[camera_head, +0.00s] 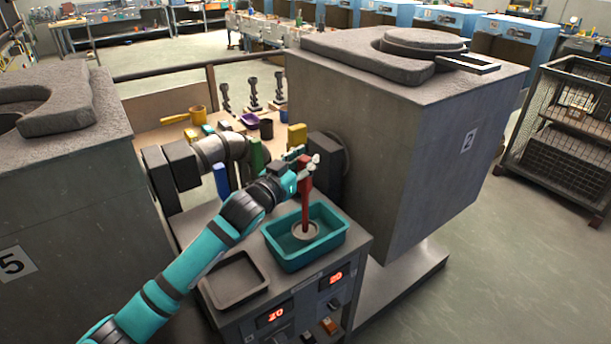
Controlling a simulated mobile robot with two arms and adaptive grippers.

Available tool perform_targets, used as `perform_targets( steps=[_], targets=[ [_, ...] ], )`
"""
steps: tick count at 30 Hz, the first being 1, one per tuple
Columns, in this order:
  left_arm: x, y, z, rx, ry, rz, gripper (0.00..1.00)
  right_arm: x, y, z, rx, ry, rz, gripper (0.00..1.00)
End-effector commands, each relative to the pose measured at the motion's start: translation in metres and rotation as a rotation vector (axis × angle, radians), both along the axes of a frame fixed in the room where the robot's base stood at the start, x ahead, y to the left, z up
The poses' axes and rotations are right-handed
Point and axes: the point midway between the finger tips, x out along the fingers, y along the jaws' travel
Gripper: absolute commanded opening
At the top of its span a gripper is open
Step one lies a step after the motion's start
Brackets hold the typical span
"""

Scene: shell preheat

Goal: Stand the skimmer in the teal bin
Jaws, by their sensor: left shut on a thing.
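The skimmer (306,205) has a red handle and a pale round disc at its lower end. It stands about upright, with its disc inside the teal bin (325,253), an open rectangular tub. I cannot tell whether the disc touches the bin floor. My left gripper (308,164) is shut on the top of the skimmer's handle, above the bin. The fingers hide the very top of the handle. My right gripper is not in view.
The bin sits on a control cabinet with red displays (336,277), beside an empty dark tray (235,278). The large grey furnace numbered 2 (420,150) stands close on the right, another furnace (60,190) on the left. Behind, a bench holds a yellow ladle (198,115) and coloured items.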

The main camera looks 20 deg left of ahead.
Motion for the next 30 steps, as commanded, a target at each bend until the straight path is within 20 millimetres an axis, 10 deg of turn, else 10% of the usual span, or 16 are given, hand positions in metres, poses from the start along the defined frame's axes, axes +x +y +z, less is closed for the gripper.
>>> perform_targets(
  steps=[17,18,23,30],
  targets=[
    [0.0,0.0,-0.035,-0.001,-0.001,-0.001,0.0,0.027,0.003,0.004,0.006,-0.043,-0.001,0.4],
    [0.0,0.0,-0.037,0.0,0.003,0.0,0.25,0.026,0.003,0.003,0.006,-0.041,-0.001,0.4],
    [0.0,0.0,-0.037,0.0,0.003,0.0,0.46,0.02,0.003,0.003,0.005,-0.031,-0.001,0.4],
    [0.0,0.0,-0.036,0.0,0.003,0.0,0.47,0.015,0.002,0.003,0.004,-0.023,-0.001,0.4]
  ],
)
